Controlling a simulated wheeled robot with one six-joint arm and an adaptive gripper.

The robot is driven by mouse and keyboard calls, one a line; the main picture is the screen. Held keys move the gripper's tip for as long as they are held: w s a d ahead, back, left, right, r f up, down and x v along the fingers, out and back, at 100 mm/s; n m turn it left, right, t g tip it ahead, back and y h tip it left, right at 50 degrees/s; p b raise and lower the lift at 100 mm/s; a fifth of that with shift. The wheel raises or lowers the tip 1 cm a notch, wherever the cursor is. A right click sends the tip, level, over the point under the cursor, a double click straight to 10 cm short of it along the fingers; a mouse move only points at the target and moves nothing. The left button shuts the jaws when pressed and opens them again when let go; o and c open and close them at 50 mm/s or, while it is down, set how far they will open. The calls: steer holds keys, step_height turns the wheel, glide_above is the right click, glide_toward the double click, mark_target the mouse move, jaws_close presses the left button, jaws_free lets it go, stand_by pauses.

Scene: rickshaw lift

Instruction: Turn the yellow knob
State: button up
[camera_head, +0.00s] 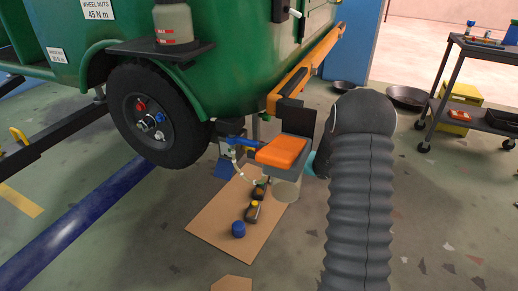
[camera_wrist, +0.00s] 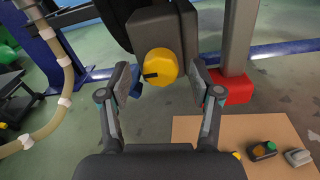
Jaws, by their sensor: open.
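The yellow knob (camera_wrist: 160,66) is round, with a dark mark on its left side, and sits on the face of a dark grey block (camera_wrist: 163,27) in the wrist view. My gripper (camera_wrist: 160,78) is open, with one finger on each side of the knob. I cannot tell whether either finger touches it. In the head view the knob does not show, and my dark ribbed arm hides much of the area by the orange pad (camera_head: 282,152).
A hose (camera_wrist: 57,70) hangs at the left in the wrist view. A grey post with a red foot (camera_wrist: 232,88) stands at the right. A cardboard sheet (camera_head: 215,218) with small bottles lies on the floor. The green vehicle (camera_head: 225,75) and its wheel (camera_head: 150,115) stand at the left.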

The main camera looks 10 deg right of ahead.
steer(key=shift+w+a, duration=0.3)
steer(key=shift+a, duration=0.2)
